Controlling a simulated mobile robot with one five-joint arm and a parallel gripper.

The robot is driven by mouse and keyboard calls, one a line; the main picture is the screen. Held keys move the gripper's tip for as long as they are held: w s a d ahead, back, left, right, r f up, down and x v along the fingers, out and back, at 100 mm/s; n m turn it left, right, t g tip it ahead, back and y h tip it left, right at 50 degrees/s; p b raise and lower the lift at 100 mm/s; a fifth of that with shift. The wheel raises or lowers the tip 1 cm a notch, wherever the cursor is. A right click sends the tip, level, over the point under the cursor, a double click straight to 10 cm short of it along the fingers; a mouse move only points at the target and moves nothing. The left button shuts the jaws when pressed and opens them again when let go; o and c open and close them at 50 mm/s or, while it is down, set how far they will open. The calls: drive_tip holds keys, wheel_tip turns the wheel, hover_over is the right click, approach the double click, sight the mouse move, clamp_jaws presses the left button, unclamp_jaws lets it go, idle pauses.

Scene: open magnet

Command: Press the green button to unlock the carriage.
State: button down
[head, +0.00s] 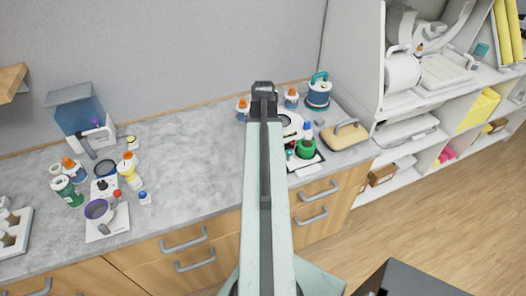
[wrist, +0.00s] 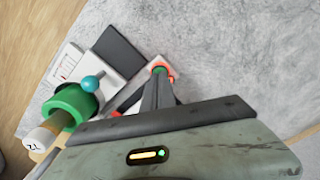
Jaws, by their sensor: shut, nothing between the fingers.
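In the wrist view, my gripper (wrist: 158,84) has its two dark fingers together, with nothing between them. A small green button (wrist: 159,69) shows right at the fingertips, partly covered by them, with orange-red beside it on a pale base. I cannot tell if the tips touch it or if it is pressed down. To its left is a white device (wrist: 122,62) with a dark flat panel, a teal ball knob (wrist: 92,82) and a thick green ring (wrist: 68,104) around a yellow-and-white cylinder. In the head view, my arm hides the gripper and the button.
In the head view, the green part (head: 306,150) stands on a white base at the counter's right end. Bottles and instruments crowd the left; the middle counter (head: 190,150) is clear.

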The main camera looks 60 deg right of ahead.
drive_tip(key=shift+f+b, duration=0.5)
drive_tip(key=shift+f, duration=0.05)
wheel_tip(320, 180, up, 7)
drive_tip(key=p, duration=0.7)
drive_tip(key=shift+r, duration=0.15)
